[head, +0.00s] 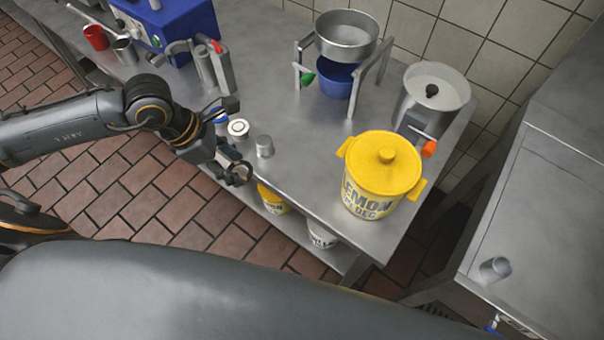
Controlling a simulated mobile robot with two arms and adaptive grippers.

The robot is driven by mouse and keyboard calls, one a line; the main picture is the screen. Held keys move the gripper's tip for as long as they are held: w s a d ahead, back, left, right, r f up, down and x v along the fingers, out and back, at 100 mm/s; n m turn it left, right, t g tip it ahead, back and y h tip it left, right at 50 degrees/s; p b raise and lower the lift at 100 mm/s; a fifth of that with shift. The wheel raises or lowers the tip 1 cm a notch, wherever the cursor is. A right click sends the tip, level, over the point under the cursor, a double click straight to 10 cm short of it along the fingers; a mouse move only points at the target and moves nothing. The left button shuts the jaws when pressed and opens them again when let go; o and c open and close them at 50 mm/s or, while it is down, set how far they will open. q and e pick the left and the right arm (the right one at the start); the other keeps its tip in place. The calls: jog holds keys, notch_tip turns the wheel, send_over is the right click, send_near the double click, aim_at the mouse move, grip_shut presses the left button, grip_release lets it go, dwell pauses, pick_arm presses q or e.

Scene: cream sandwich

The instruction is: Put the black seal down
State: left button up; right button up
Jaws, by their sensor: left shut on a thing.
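My left gripper (232,162) reaches in from the left, over the near edge of the steel table (300,150). It is shut on the black seal (240,175), a dark ring that shows at its fingertips. The fingers cover part of the ring. The seal appears held at or just off the table's front edge; I cannot tell whether it touches the steel. My right gripper is not in view.
A white-topped round piece (238,127) and a small metal cylinder (264,146) stand close to the left gripper. A yellow lidded lemon tub (385,165) stands to the right. A steel pot (436,88) and a stand with a pan (346,38) are behind.

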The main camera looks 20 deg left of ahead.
pick_arm(q)
jog(key=r+n, duration=0.2)
jog(key=n, duration=0.1)
jog(key=n+t+y+b, duration=0.1)
jog(key=b, duration=0.1)
send_over(303, 175)
jog(key=s+a, duration=0.2)
jog(key=f, duration=0.8)
jog(key=shift+w+d+f, duration=0.2)
jog(key=shift+f, duration=0.05)
jog(key=shift+w+d+f, duration=0.1)
jog(key=shift+f, duration=0.05)
jog(key=x, duration=0.1)
jog(key=b+x, duration=0.2)
jog(key=shift+s+f, duration=0.25)
jog(key=shift+f, duration=0.25)
jog(key=shift+r, duration=0.15)
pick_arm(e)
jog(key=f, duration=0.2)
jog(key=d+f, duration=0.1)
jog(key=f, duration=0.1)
